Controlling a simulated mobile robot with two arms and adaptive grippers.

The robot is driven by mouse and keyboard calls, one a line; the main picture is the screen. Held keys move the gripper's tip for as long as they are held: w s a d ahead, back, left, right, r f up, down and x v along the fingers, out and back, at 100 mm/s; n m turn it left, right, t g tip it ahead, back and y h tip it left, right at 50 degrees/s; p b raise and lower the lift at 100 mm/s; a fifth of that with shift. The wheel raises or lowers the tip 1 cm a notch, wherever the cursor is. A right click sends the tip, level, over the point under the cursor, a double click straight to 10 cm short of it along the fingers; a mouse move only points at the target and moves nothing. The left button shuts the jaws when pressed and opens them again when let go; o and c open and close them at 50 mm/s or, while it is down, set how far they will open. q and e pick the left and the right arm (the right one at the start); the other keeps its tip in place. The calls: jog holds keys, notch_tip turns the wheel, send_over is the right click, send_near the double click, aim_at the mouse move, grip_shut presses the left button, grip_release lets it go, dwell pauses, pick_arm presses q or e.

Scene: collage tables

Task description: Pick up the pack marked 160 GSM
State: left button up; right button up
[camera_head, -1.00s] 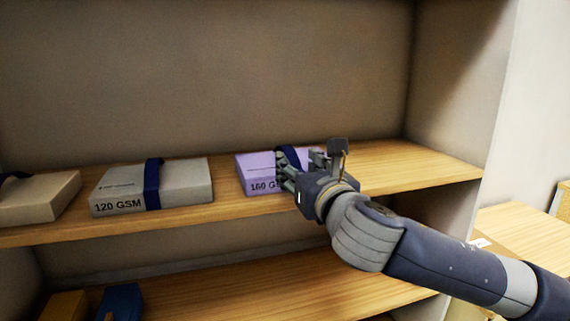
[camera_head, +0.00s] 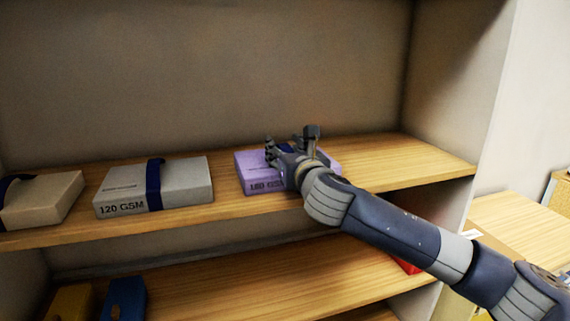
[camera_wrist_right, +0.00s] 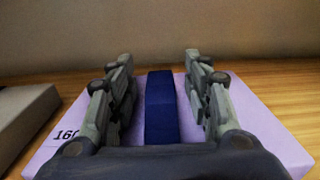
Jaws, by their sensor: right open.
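The purple pack marked 160 GSM (camera_head: 247,173) lies flat on the upper wooden shelf, with a dark blue band around it. In the right wrist view the pack (camera_wrist_right: 265,135) spreads below my fingers and its blue band (camera_wrist_right: 161,108) runs between them. My right gripper (camera_head: 288,150) is over the pack and hides part of its top and front. In the wrist view the right gripper (camera_wrist_right: 160,90) is open, one finger on each side of the band, not closed on it. My left gripper is not in view.
A grey pack marked 120 GSM (camera_head: 185,187) lies left of the purple one, and a beige pack (camera_head: 45,204) farther left. The shelf (camera_head: 405,165) is clear to the right. A blue item (camera_head: 126,298) and a yellow item (camera_head: 72,302) stand on the lower shelf.

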jog(key=shift+s, duration=0.1)
grip_shut()
jog(key=shift+r, duration=0.3)
